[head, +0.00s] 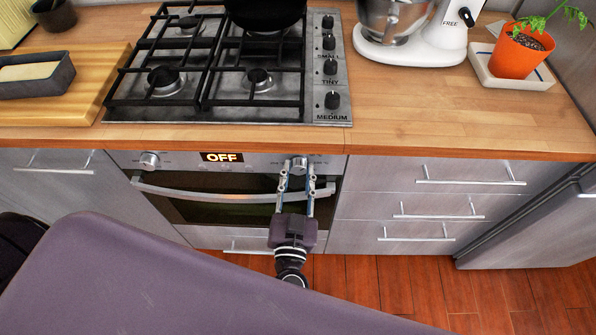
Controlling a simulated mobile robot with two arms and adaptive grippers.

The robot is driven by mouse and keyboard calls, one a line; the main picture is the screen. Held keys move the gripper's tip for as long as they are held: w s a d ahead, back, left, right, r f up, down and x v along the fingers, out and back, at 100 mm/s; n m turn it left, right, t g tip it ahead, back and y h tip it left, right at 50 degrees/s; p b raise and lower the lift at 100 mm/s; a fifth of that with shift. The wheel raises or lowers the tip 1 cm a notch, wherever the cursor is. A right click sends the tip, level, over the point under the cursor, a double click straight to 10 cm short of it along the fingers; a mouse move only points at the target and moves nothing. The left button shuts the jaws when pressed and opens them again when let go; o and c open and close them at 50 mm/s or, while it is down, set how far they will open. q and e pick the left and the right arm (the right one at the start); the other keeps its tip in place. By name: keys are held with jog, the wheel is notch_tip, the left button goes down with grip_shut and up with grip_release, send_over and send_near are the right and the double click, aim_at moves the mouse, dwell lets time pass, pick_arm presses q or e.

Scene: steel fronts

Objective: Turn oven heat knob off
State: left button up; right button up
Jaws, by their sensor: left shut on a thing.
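The oven (230,212) is set under the counter, with a steel control panel above its bar handle (200,191). A lit display (222,157) on the panel reads OFF. One round knob (150,161) is at the panel's left end. A second round knob (299,164) is at the right end. My left gripper (299,170) is at this right knob, its fingers on either side and shut on it. The fingers partly cover the knob, and any mark on it is too small to read. My right gripper is not in view.
A gas hob (215,112) with a dark pan (265,12) and several black knobs sits on the counter above. A white mixer (437,40) and a potted plant (520,55) stand at the right. Drawers (430,207) flank the oven on the right.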

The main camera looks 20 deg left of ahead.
pick_arm(q)
jog(key=shift+r+n+p, duration=0.1)
jog(key=shift+n+p, duration=0.25)
jog(key=shift+n, duration=0.35)
jog(key=n, duration=0.2)
jog(key=shift+n+p, duration=0.3)
jog(key=n, duration=0.4)
jog(key=shift+f+n, duration=0.2)
jog(key=shift+n, duration=0.2)
jog(key=o, duration=1.2)
jog(key=shift+c, duration=0.2)
jog(key=v, duration=1.2)
